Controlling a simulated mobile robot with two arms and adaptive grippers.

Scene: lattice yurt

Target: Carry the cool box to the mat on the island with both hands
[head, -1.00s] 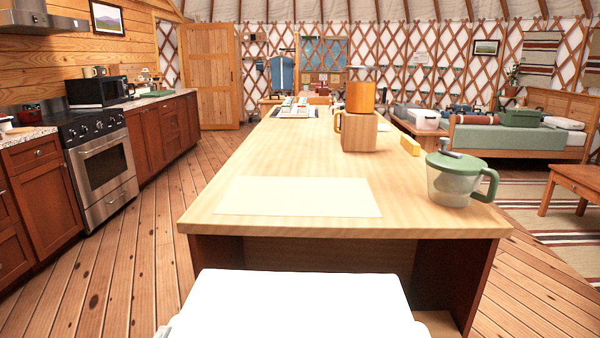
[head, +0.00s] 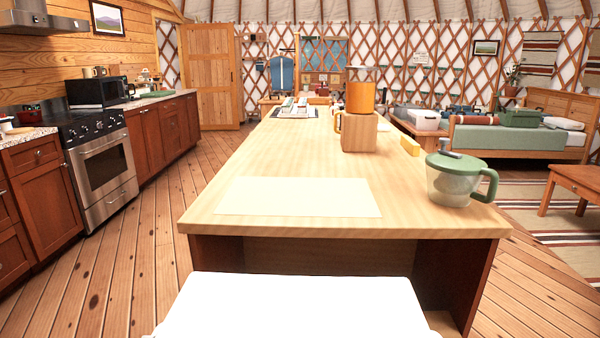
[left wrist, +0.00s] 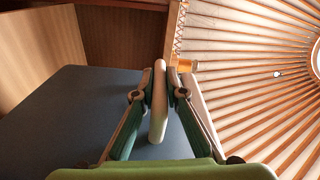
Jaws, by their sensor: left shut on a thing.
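The cool box (head: 290,305) shows its white lid at the bottom of the head view, just in front of the island (head: 275,160). Its lower part is out of frame. The pale rectangular mat (head: 298,197) lies bare on the near end of the island top, beyond the box. In the left wrist view my left gripper (left wrist: 160,82) is shut on a pale upright bar, which looks like the cool box's handle, beside a dark blue-grey surface (left wrist: 60,115). My right gripper is not in view.
A green-lidded jug (head: 456,180) stands right of the mat on the island. Farther back are a wooden block (head: 359,132) with an orange container (head: 360,97) on it, and a yellow item (head: 410,146). A stove (head: 95,165) is at left; floor is clear between.

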